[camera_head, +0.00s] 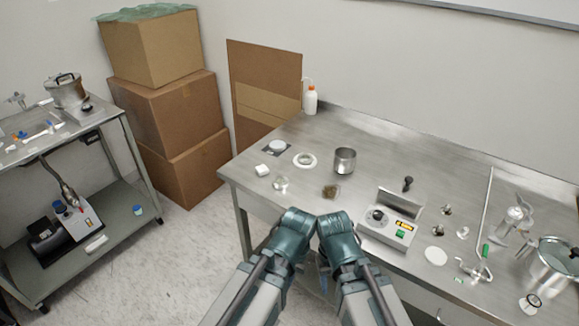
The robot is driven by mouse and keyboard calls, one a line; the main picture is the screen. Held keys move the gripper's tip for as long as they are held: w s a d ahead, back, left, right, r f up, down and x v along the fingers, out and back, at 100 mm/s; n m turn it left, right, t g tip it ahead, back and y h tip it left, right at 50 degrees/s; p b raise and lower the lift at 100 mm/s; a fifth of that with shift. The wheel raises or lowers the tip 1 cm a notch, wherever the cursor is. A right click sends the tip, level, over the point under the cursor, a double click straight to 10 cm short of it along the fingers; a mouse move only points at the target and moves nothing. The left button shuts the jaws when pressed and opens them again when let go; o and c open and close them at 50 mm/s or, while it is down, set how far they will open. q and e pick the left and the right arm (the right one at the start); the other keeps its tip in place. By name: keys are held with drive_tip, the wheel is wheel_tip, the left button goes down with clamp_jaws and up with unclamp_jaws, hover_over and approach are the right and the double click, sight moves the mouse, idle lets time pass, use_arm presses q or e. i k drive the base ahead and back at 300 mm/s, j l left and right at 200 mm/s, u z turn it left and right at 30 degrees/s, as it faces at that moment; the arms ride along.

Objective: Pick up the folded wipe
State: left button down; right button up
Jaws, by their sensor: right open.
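A small white block-like piece (262,170), which looks like the folded wipe, lies on the steel table (320,135) near its left front corner. Its folds are too small to make out. My two arms come in from the bottom middle and bend down at the table's front edge. My right gripper (323,268) shows only in a small part between the arms, below and in front of the table edge. It is open and well apart from the white piece. My left gripper is hidden behind its arm.
A white ring (305,160), a clear glass piece (281,184) and a steel cup (345,160) stand near the white piece. A control box (388,226) and glassware are further right.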

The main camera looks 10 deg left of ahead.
sight(262, 170)
drive_tip(key=i+j+z, duration=0.25)
drive_tip(key=j, duration=0.15)
drive_tip(key=j+z, duration=0.3)
drive_tip(key=j, duration=0.15)
drive_tip(key=i+j+z, duration=0.1)
drive_tip(key=j+z, duration=0.15)
drive_tip(key=j, duration=0.2)
drive_tip(key=j+z, duration=0.3)
drive_tip(key=j, duration=3.4)
drive_tip(key=i, duration=0.05)
